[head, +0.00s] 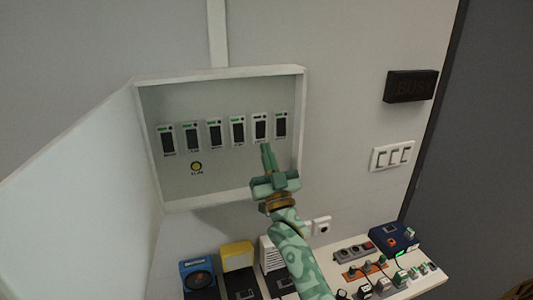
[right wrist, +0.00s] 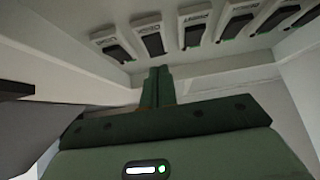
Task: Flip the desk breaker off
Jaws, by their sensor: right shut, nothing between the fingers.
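A row of several breakers sits in the open white wall box (head: 220,72). Each has a white frame, a dark rocker and a green mark near its top. The labels are too small to read, so I cannot tell which is the desk breaker. My right gripper (head: 267,149) is shut and empty, its tips just below the second breaker from the right (head: 260,128). Whether it touches is unclear. In the right wrist view the shut fingers (right wrist: 158,74) point toward the breaker row, with a breaker (right wrist: 152,41) beyond them. My left gripper is not in view.
The box door (head: 80,190) stands open at the left. A round yellow-ringed button (head: 196,167) is below the breakers. A dark sign (head: 410,86) and a switch plate (head: 392,155) are on the wall at right. Devices and power strips (head: 354,253) crowd the shelf below.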

